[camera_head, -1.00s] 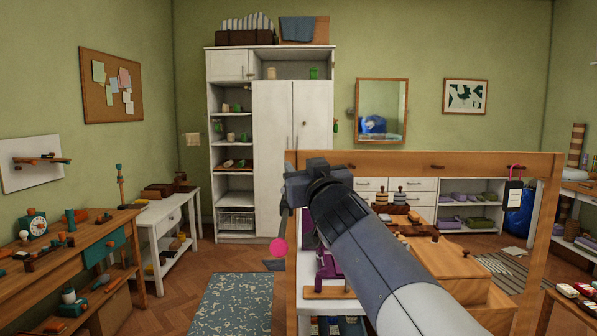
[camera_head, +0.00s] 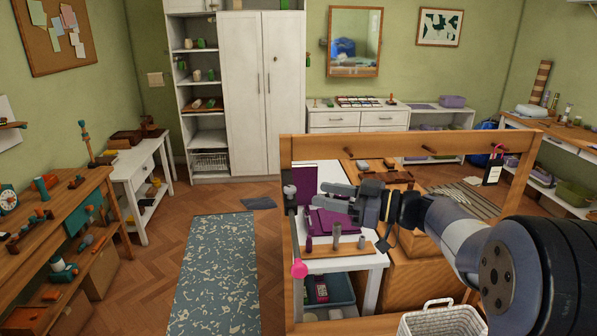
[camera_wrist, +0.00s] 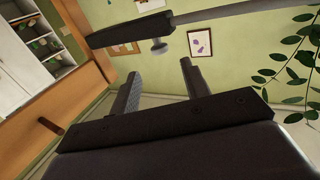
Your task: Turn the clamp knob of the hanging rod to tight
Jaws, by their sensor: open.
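In the wrist view the hanging rod (camera_wrist: 245,16) crosses the top, with a dark clamp piece (camera_wrist: 125,38) at its left part. A small round grey knob (camera_wrist: 158,47) sticks out below the clamp. My gripper (camera_wrist: 160,70) is open and empty, with the knob just beyond and between its two fingertips, apart from both. In the head view my gripper (camera_head: 325,196) points left, near the left post of a wooden frame (camera_head: 289,235). A round grey knob (camera_head: 289,189) shows at that post; I cannot tell if it is the same knob.
A white table (camera_head: 375,262) with purple objects stands behind the frame, below my gripper. A pink ball (camera_head: 299,268) is at the left post. A white basket (camera_head: 440,320) stands below my arm. The patterned rug (camera_head: 215,270) at left is clear.

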